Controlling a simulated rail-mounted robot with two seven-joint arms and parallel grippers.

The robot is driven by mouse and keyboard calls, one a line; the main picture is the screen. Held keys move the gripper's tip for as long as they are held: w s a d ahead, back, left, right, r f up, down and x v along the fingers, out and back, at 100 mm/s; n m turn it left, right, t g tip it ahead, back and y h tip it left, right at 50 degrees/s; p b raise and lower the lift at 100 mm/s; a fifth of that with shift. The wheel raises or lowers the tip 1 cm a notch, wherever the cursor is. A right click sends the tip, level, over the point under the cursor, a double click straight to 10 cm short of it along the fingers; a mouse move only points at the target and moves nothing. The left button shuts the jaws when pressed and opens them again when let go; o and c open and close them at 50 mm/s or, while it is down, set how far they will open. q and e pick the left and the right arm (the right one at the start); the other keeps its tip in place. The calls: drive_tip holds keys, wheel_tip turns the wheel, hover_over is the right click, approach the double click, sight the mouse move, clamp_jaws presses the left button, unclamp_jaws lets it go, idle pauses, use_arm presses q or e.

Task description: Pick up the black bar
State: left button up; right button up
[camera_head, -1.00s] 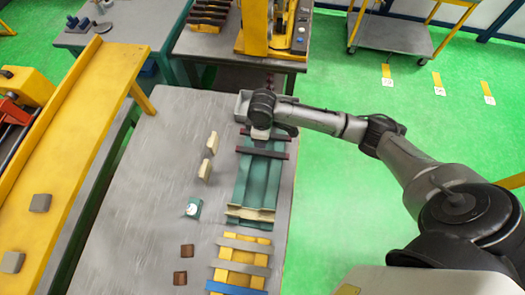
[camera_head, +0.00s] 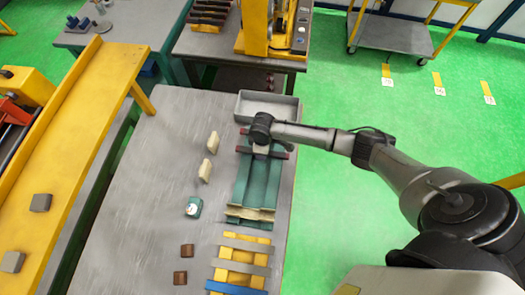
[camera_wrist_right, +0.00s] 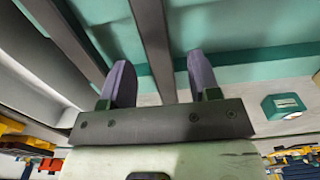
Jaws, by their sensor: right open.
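A long green fixture (camera_head: 250,185) lies on the grey table, with dark bars laid across its far end. One dark bar (camera_head: 243,150) crosses the fixture under my right gripper (camera_head: 261,149); another dark bar (camera_head: 243,131) lies just beyond it. In the right wrist view, my right gripper (camera_wrist_right: 160,65) is open, its two purple-grey fingers apart. A dark bar (camera_wrist_right: 152,45) runs between them with a gap visible on each side. A second bar (camera_wrist_right: 65,40) lies left of the fingers. The wrist partly hides the bars in the head view. My left gripper is not seen.
A grey bin (camera_head: 268,107) stands just beyond the fixture. Beige blocks (camera_head: 205,170) and a small green box (camera_head: 194,207) stand to its left. A yellow rack with grey and blue bars (camera_head: 240,265) is at the near end.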

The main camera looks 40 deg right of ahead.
drive_tip(key=shift+f, duration=1)
drive_tip(key=shift+c, duration=0.2)
clamp_jaws()
